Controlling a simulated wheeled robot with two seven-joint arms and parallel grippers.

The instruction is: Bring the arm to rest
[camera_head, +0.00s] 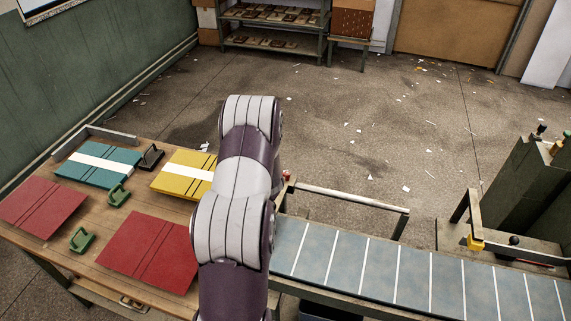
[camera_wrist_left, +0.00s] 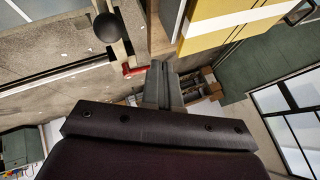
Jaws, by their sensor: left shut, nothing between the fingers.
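My purple and white arm (camera_head: 240,180) rises through the middle of the head view, between the wooden table and the blue belt. Its gripper is hidden in that view. In the left wrist view my left gripper (camera_wrist_left: 161,82) shows its fingers together with nothing between them. The yellow board is beyond the fingers at the upper right of that view, apart from them. My right gripper is in neither view.
The wooden table (camera_head: 120,210) holds a teal board (camera_head: 75,172), a yellow board (camera_head: 170,183), red boards (camera_head: 150,250) and small green clamps (camera_head: 82,240). The blue belt (camera_head: 345,262) runs to the right. A rail (camera_head: 350,198) stands behind it. Open floor lies beyond.

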